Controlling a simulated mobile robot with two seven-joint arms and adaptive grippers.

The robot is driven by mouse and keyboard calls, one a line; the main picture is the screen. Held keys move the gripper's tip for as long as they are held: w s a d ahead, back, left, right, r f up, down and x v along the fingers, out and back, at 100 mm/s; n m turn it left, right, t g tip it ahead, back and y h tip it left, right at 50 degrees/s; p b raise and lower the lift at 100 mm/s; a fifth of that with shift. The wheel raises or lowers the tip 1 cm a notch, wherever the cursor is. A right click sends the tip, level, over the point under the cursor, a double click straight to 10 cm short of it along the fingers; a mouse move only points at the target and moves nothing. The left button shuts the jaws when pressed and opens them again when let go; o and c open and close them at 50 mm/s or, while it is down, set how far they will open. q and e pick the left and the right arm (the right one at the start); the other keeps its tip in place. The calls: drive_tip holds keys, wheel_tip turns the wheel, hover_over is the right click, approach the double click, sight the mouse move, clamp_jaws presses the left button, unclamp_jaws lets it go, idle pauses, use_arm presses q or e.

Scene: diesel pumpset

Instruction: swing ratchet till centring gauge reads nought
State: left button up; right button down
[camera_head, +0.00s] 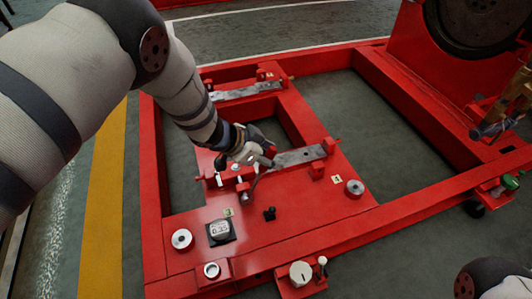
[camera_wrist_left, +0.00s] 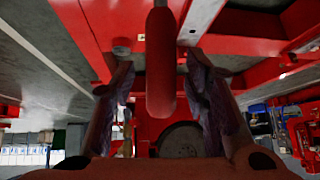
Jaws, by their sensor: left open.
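The centring gauge (camera_head: 220,231) is a small black block with a pale readout on the red plate in the head view; its digits are too small to read surely. My right gripper is out of view.
The red frame (camera_head: 420,212) surrounds the plate. Grey slotted bars (camera_head: 298,157) and round pale fittings (camera_head: 182,240) stand on it. A knob and small lever (camera_head: 301,272) sit at the front edge. A large dark wheel (camera_head: 478,22) stands at upper right. Part of my right arm shows bottom right.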

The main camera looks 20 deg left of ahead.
use_arm(q)
drive_tip(key=v, duration=1.1)
drive_tip(key=shift+s+r, duration=0.25)
drive_tip(key=shift+a, duration=0.2)
idle(1.0)
